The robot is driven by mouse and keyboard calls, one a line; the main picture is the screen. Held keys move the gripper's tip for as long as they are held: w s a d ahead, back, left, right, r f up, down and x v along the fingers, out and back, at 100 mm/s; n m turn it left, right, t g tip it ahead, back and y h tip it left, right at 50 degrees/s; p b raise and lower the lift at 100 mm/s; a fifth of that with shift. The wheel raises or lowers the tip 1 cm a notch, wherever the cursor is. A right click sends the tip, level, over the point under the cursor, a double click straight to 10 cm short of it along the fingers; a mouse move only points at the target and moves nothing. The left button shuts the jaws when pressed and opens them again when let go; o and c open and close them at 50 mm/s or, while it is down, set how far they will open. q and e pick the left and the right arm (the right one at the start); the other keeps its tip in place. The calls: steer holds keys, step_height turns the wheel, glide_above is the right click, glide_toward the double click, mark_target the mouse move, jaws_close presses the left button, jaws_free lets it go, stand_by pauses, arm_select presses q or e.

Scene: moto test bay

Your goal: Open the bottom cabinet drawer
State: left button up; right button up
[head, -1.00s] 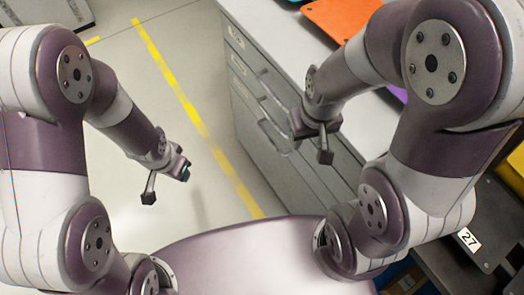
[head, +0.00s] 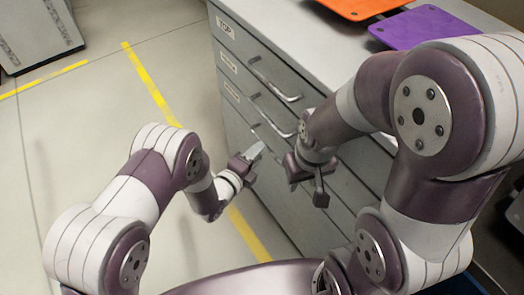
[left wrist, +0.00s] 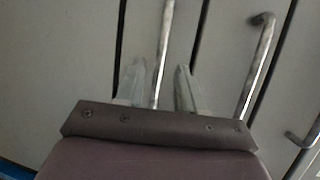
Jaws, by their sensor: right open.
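The grey cabinet (head: 330,45) has three labelled drawers with bar handles on its front. The lowest labelled drawer (head: 238,108) sits flush with the front. Its bar handle (head: 272,124) also shows in the left wrist view (left wrist: 163,50). My left gripper (head: 257,151) is at this lowest handle, pointing at the cabinet front. In the left wrist view its two fingers (left wrist: 160,88) are apart, with the bar lying between them. Whether a finger touches the bar I cannot tell. My right gripper (head: 306,186) is open and empty in front of the cabinet, right of the left gripper.
The middle handle (head: 273,90) and top handle (head: 276,78) are above the lowest one. An orange panel (head: 362,6) and a purple panel (head: 425,27) lie on the cabinet top. Yellow tape (head: 150,85) marks the open floor at left. A grey unit (head: 38,35) stands far left.

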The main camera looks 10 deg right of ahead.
arm_select(q)
steer(key=x, duration=0.3)
steer(key=shift+w+d, duration=0.15)
jaws_close()
steer(key=shift+f+b, duration=0.1)
steer(key=shift+b, duration=0.2)
